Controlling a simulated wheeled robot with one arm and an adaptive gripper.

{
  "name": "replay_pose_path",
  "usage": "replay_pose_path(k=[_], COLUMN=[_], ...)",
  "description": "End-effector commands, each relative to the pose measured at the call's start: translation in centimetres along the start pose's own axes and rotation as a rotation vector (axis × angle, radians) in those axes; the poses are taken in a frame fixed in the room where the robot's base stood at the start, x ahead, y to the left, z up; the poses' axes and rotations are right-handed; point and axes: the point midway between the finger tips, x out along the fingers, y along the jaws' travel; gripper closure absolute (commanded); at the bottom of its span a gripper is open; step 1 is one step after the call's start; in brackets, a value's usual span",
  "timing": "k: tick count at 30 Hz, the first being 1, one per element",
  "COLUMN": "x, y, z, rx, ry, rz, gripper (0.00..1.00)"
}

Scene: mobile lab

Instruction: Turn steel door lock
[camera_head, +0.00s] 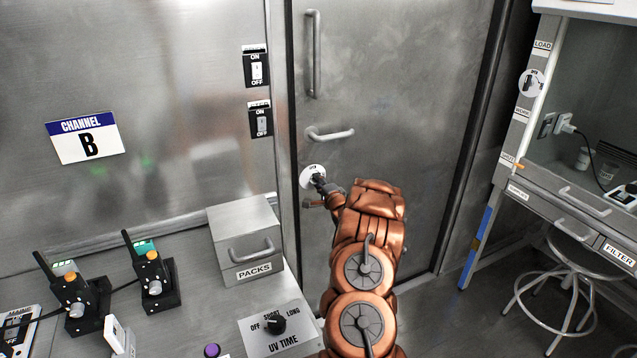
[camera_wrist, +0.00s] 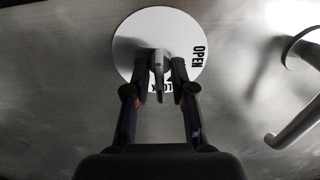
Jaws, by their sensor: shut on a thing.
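The steel door (camera_head: 390,110) stands at the centre of the head view. Its lock is a round white plate (camera_head: 309,174) below the lever handle. In the wrist view the lock plate (camera_wrist: 128,47) bears the word OPEN on its right and a partly hidden word at its lower edge. A grey lock knob (camera_wrist: 158,66) stands out from the plate's middle. My gripper (camera_wrist: 159,84) has its two dark fingers on either side of the knob, shut on it. In the head view my gripper (camera_head: 322,186) is at the lock, and my arm hides part of the lower door.
The lever handle (camera_head: 330,134) is just above the lock, and it shows at the right in the wrist view (camera_wrist: 297,124). A vertical pull bar (camera_head: 313,55) is higher up. A PACKS box (camera_head: 243,232) stands left of my arm. A stool (camera_head: 560,290) stands at the right.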

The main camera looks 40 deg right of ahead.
Motion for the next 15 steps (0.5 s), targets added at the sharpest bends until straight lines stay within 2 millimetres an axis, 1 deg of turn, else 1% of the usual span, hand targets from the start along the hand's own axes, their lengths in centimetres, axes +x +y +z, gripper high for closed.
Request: replay_pose_path(k=[5, 6, 8, 15], x=[-0.02, -0.02, -0.02, -0.01], y=[-0.06, -0.06, -0.05, -0.01], z=[-0.12, -0.12, -0.11, -0.03], rx=[0.000, 0.000, 0.000, -0.001], ry=[0.002, 0.002, 0.002, 0.001], rz=[-0.001, -0.001, -0.001, 0.000], gripper=[1.00, 0.73, 0.67, 0.67])
